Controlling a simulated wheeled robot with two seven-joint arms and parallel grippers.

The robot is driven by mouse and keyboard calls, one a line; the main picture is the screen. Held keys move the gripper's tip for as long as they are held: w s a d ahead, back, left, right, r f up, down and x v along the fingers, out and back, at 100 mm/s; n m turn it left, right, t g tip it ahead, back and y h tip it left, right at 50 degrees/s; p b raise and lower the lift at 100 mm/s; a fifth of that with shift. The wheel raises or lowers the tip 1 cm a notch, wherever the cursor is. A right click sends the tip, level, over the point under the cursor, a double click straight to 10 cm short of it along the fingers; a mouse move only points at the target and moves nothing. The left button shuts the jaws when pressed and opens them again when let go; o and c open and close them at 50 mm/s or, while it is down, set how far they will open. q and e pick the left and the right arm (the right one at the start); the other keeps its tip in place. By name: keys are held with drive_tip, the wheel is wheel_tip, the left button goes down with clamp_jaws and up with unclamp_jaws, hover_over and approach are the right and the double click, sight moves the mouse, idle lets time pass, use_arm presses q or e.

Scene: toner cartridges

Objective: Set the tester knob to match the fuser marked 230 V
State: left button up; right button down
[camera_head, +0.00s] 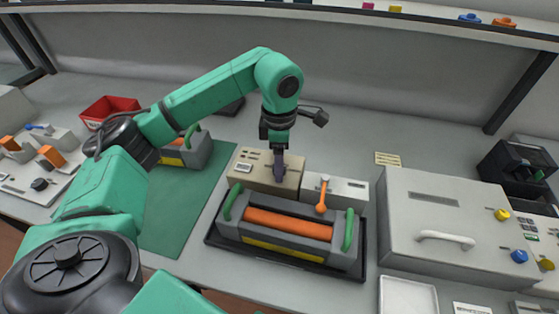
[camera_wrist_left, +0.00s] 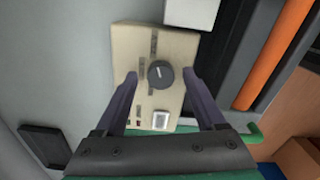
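The beige tester box (camera_head: 246,171) stands behind the front fuser. In the left wrist view, its round dark knob (camera_wrist_left: 160,74) has a light pointer line, and small labels surround it; I cannot read them. My left gripper (camera_head: 279,171) points down at the tester. Its fingers are apart on either side of the knob, with gaps showing. A grey fuser (camera_head: 287,224) with an orange roller and green handles lies in a black tray. Another fuser (camera_head: 196,150) on the green mat is partly hidden by my arm. No 230 V marking is legible. My right gripper is out of view.
A white box with an orange lever (camera_head: 321,196) stands right of the tester. A large grey cabinet (camera_head: 430,210) with a white handle is farther right. A red bin (camera_head: 108,108) stands at the back left. The green mat (camera_head: 180,215) has bare room.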

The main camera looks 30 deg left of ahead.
use_arm(q)
wheel_tip(320, 180, up, 6)
drive_tip(key=shift+f, duration=0.15)
wheel_tip(320, 180, up, 9)
drive_tip(key=p, duration=0.3)
drive_tip(key=shift+f, duration=0.15)
